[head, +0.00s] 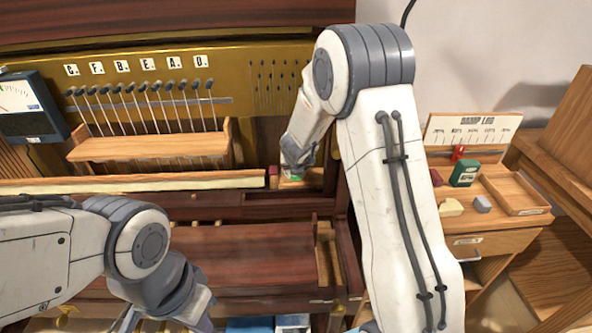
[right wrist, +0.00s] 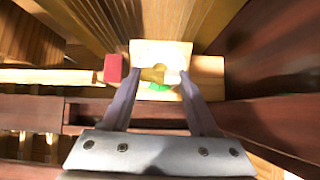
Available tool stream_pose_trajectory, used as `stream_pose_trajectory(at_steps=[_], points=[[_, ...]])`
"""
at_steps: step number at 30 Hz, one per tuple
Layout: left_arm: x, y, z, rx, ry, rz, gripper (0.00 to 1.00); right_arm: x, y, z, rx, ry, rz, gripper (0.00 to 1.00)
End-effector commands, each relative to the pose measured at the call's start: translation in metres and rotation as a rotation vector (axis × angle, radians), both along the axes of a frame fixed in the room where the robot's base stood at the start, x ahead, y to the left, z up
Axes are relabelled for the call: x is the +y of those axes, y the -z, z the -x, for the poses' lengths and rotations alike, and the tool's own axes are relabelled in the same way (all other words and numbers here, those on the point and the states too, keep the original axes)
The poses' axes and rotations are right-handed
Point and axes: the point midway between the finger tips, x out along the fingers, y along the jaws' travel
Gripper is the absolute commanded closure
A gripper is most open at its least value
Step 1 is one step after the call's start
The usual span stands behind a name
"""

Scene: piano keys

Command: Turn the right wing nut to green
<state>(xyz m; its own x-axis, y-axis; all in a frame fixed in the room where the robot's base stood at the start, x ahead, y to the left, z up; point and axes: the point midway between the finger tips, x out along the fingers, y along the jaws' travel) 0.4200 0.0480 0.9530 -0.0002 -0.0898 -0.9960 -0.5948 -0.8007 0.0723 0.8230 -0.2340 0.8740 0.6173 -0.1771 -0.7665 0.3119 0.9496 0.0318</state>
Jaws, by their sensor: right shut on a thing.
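The brass wing nut (right wrist: 153,74) sits on a pale wooden block in the right wrist view, with a green patch (right wrist: 158,87) showing just below it. My right gripper (right wrist: 160,78) has its fingers at either side of the wing nut and is shut on it. In the head view my right gripper (head: 292,172) reaches down to the right end of the piano, where a bit of green shows and the nut itself is hidden. My left gripper (head: 128,318) is at the bottom left, partly cut off by the frame, its jaws unclear.
A red block (right wrist: 113,68) stands just left of the wing nut. A wooden ledge (head: 150,147) with several tuning pins above it is at left. A side desk (head: 500,200) holds a green box (head: 464,173) and small blocks. A meter (head: 28,105) is at far left.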

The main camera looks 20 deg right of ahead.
Motion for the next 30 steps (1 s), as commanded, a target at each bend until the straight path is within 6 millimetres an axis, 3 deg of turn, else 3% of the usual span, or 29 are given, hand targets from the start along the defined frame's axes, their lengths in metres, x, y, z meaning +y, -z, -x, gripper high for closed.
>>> stream_pose_trajectory(at_steps=[5,14,22,30], points=[[0.000,0.010,0.000,0.000,0.000,0.000,1.00,0.000,0.001,0.000,-0.029,0.123,-0.099,0.80],[0.000,0.010,0.000,0.000,0.000,0.000,1.00,0.000,0.001,0.000,-0.034,0.142,-0.114,0.80],[0.000,0.023,0.000,0.000,0.000,0.000,1.00,0.000,0.002,0.000,-0.087,0.369,-0.295,0.80],[0.000,0.022,0.000,0.000,0.000,0.000,1.00,-0.001,0.001,0.000,-0.089,0.385,-0.309,0.80]])
